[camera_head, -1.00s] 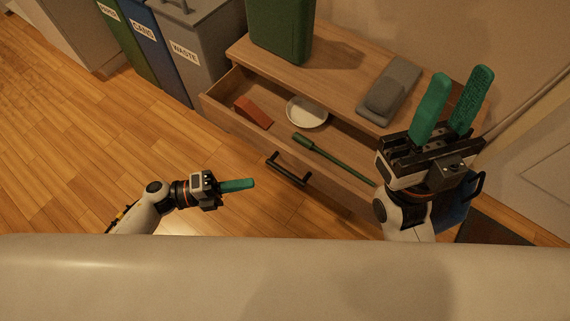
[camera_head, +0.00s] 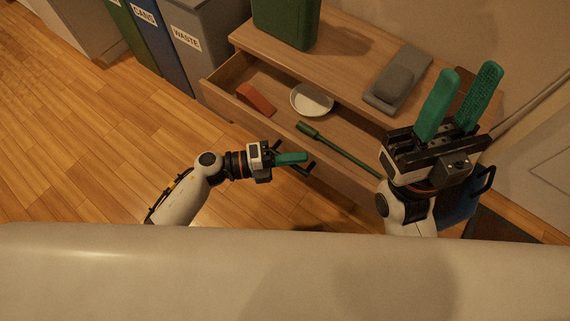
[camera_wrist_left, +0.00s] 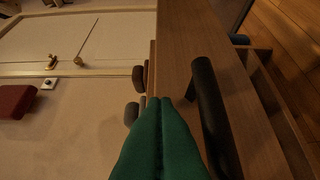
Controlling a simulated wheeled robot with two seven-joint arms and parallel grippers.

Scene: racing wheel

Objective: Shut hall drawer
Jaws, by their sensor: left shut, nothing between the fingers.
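The wooden drawer (camera_head: 228,98) of the hall cabinet (camera_head: 345,55) stands open in the head view. Inside lie an orange-brown wedge (camera_head: 256,98), a white dish (camera_head: 312,99) and a long green tool (camera_head: 340,149). My left gripper (camera_head: 305,157) is shut and empty, in front of the drawer face at its dark bar handle (camera_head: 309,168), partly covering it. In the left wrist view the shut green fingers (camera_wrist_left: 160,105) are beside the handle (camera_wrist_left: 210,110); I cannot tell whether they touch. My right gripper (camera_head: 462,100) is open and empty, over the cabinet's right end.
A green container (camera_head: 286,22) and a grey object (camera_head: 399,80) stand on the cabinet top. Bins, including a grey one labelled WASTE (camera_head: 205,45), stand to the left. The wooden floor (camera_head: 80,130) on the left is clear.

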